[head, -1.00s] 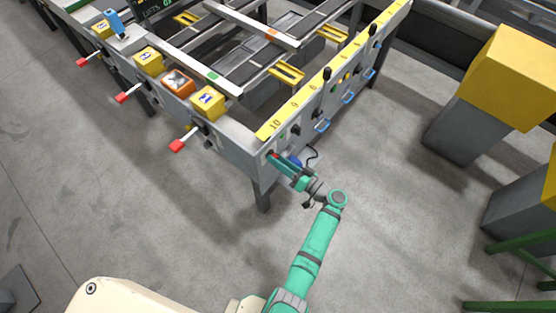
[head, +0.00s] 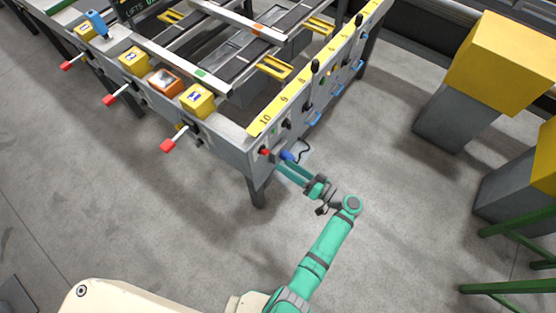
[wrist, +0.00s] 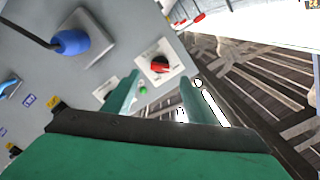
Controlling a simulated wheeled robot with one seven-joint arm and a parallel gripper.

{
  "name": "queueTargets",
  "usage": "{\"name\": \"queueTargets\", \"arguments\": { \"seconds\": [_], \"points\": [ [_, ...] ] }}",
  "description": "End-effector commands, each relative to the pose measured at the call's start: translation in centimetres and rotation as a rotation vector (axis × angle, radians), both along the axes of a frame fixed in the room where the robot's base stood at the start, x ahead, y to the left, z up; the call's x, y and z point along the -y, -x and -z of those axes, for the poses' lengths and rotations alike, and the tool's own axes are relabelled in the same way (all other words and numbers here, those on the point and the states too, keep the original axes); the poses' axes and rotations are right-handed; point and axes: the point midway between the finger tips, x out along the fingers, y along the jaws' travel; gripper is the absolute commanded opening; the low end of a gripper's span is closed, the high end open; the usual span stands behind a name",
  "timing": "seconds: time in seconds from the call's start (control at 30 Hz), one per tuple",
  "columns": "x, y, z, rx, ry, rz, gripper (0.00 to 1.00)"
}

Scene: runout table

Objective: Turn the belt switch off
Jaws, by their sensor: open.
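A red rotary knob on a white plate, apparently the belt switch (wrist: 159,65), is on the grey end panel in the wrist view. It also shows as a small red spot near the table corner in the head view (head: 264,152). I cannot read its setting. My gripper (wrist: 161,77) is open, with its two green fingers apart and nothing between them. The knob appears just beyond the fingertips, between them in the wrist view. In the head view my gripper (head: 278,168) is just in front of the panel, apart from the knob.
A blue plug (wrist: 70,42) with a dark cable sits beside the knob. A small green button (wrist: 143,91) is near one finger. Red-tipped levers (head: 168,145) stick out from the adjoining side. Grey-and-yellow blocks (head: 505,60) stand at the right. The floor in front is clear.

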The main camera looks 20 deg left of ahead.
Motion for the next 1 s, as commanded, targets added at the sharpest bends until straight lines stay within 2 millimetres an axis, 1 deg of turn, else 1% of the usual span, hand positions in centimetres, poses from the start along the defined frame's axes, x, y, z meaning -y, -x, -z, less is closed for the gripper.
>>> {"name": "queueTargets", "arguments": {
  "seconds": [0.03, 0.1, 0.3, 0.87, 0.97, 1.0],
  "points": [
    [0.8, 0.2, 0.0, 0.0, 0.0, 0.003, 0.52],
    [1.5, 0.5, 0.0, 0.0, -0.001, 0.002, 0.52],
    [2.4, 0.9, 0.0, 0.0, 0.0, 0.0, 0.52],
    [2.4, 0.9, 0.0, 0.0, 0.001, 0.0, 0.52],
    [2.2, 1.3, 0.9, -0.023, 0.019, 0.012, 0.52],
    [2.1, 1.8, 1.6, -0.041, 0.034, 0.023, 0.52]
  ]
}}
